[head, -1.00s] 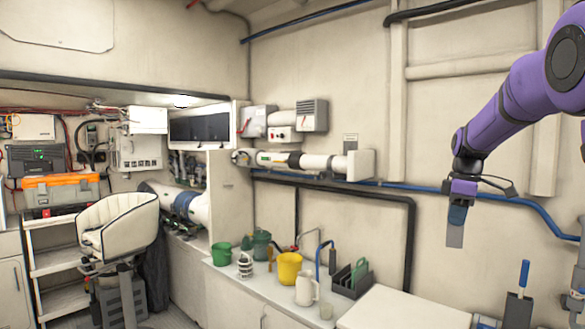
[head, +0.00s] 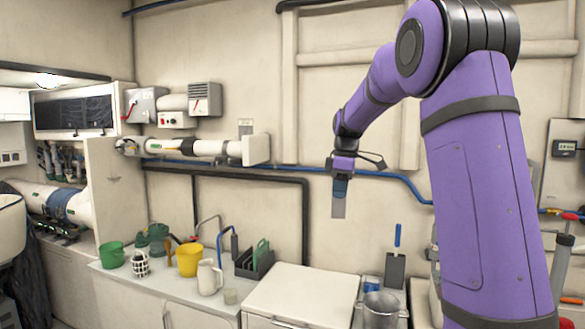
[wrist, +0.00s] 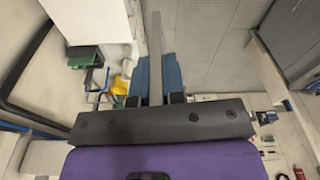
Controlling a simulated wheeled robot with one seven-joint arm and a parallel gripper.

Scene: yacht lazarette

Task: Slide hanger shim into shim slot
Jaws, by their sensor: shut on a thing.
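My gripper (head: 341,181) hangs fingers-down in front of the bare wall, right of the wall-mounted white pipe. It is shut on the hanger shim (head: 338,210), a thin flat grey plate that points down with its lower end free. A blue part lies between the purple wrist and the plate. In the wrist view the shim (wrist: 154,45) is a narrow grey bar between the dark fingers (wrist: 155,99), with blue on both sides. The white pipe (head: 205,149) ends at a pale block (head: 256,150). I cannot make out a shim slot with certainty.
Below stands a counter with a yellow bucket (head: 189,260), a white jug (head: 209,278), a green pot (head: 112,255) and a dark rack (head: 254,264). A white chest (head: 300,297) and a metal pot (head: 381,309) are at the front. A blue hose (head: 405,182) crosses the wall behind.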

